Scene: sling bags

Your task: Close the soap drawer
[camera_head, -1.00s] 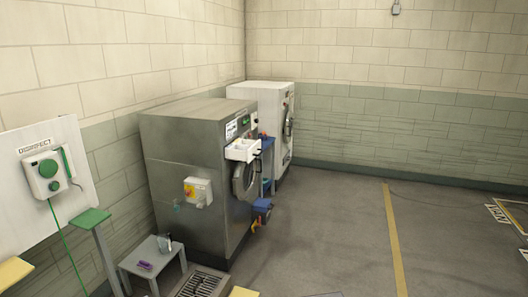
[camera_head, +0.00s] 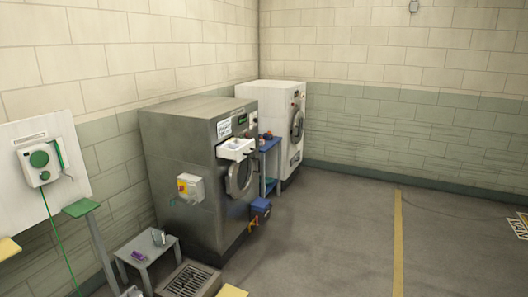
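The soap drawer (camera_head: 236,149) is a white compartmented tray that sticks out from the upper front of a grey metal washing machine (camera_head: 185,150). It stands open, above the round door (camera_head: 239,179) and below a small control panel with a green display (camera_head: 242,119). What lies inside the drawer is too small to tell. My gripper is not in view.
A white machine (camera_head: 277,125) stands behind the grey one, with a blue shelf stand (camera_head: 269,165) between them. A small grey table (camera_head: 148,256) and a floor grate (camera_head: 188,280) are at the front left. The floor (camera_head: 330,235) to the right is clear.

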